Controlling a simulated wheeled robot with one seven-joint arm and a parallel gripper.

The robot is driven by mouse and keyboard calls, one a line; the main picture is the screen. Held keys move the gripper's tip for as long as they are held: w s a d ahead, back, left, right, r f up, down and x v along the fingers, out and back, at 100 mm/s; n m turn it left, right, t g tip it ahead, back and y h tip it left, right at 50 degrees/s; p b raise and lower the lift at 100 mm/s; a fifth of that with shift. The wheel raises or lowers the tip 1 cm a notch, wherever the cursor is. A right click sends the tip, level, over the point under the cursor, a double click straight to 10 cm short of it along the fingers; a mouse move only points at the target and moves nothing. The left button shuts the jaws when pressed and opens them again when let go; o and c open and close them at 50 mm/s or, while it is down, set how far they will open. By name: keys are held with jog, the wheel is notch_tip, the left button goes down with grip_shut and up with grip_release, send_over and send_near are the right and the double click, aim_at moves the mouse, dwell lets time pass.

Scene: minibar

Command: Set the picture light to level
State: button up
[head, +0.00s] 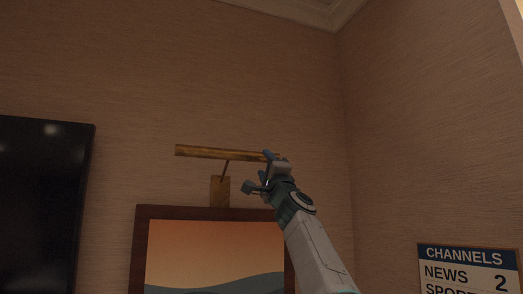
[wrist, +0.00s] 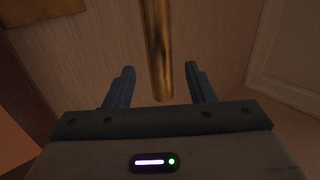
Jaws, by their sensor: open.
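The picture light is a brass bar (head: 215,153) on a thin stem above a brass wall bracket (head: 220,192). In the head view the bar tilts slightly, its right end a little lower than its left. My gripper (head: 258,172) is at the right end of the bar, with its fingers apart. In the wrist view the bar (wrist: 157,45) runs down between the two open fingers (wrist: 161,72), with a gap visible on each side. The bar's right end is partly hidden by my gripper in the head view.
A framed picture (head: 215,250) hangs below the light. A dark screen (head: 40,200) is on the wall at left. A channels sign (head: 468,254) is on the right wall. The wall above the bar is clear, and a room corner lies to the right.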

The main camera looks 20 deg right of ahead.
aim_at(262, 160)
jog(key=shift+p+x, duration=1.8)
jog(key=shift+x, duration=0.25)
